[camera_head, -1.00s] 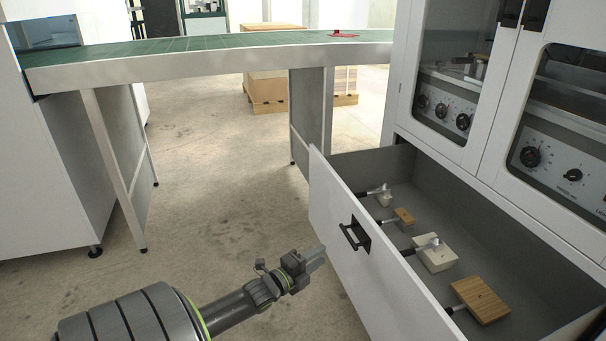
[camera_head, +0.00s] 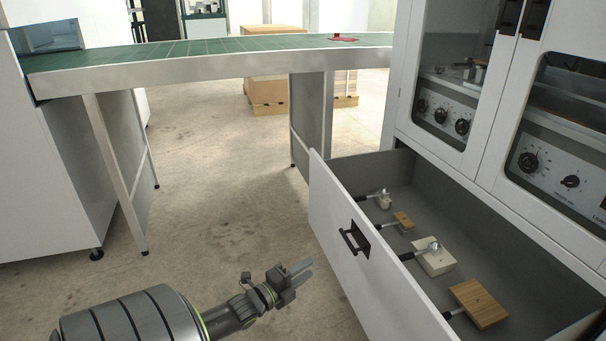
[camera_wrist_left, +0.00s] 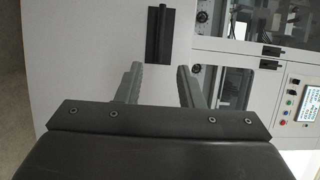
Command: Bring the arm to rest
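My left gripper (camera_head: 301,268) is left of the open drawer's front panel (camera_head: 335,225), apart from it and above the floor. In the left wrist view my left gripper (camera_wrist_left: 160,82) shows its two fingers spread with nothing between them. The dark drawer handle (camera_head: 354,238) is to the right of the fingertips. The handle also shows beyond the fingers in the left wrist view (camera_wrist_left: 158,36). My right gripper is not in view.
The drawer stands open, holding wooden and white blocks with dark handles, such as a wooden one (camera_head: 479,303). A white cabinet (camera_head: 440,150) with glass doors rises above it. A green-topped conveyor (camera_head: 210,45) crosses the back. Bare floor (camera_head: 215,190) lies between.

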